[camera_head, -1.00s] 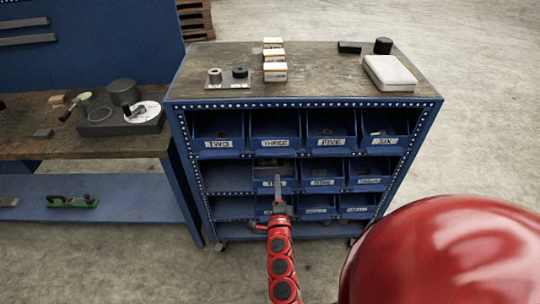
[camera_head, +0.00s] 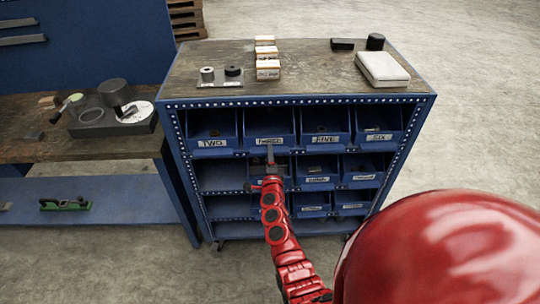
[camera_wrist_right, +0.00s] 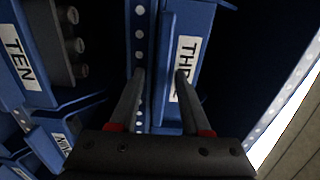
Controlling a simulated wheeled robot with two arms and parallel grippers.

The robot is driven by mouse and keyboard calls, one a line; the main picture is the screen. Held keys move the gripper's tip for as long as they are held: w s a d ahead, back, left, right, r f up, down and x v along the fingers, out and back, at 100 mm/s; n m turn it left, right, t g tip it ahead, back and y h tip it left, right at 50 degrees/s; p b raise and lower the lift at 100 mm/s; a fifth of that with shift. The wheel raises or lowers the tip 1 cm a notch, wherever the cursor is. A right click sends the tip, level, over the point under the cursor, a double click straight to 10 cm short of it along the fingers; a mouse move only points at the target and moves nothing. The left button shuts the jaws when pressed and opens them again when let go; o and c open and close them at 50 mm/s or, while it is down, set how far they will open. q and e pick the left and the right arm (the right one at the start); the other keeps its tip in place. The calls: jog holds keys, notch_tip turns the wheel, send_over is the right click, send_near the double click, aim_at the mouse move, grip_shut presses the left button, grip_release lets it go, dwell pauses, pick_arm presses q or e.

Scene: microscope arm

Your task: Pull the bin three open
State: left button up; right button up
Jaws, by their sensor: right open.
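Bin three (camera_head: 262,127) is a blue bin in the top row of the blue cabinet, between bins two and five. Its white label reads THREE. In the right wrist view the bin's front (camera_wrist_right: 203,25) fills the middle, turned sideways, with its label partly covered by a finger. My right gripper (camera_head: 270,154) is in front of the lower part of this bin. In the wrist view the open gripper (camera_wrist_right: 160,75) has its fingers apart, with the bin's edge showing between them. I cannot tell whether they touch it. My left gripper is not in view.
Bins two (camera_head: 211,130), five (camera_head: 325,127) and six (camera_head: 378,125) flank it, with more bins below. Bin ten (camera_wrist_right: 18,55) shows in the wrist view. Small boxes (camera_head: 267,68) and a white case (camera_head: 382,68) lie on the cabinet top. A workbench (camera_head: 40,140) stands left.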

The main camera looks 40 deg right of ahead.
grip_shut()
dwell(1.4)
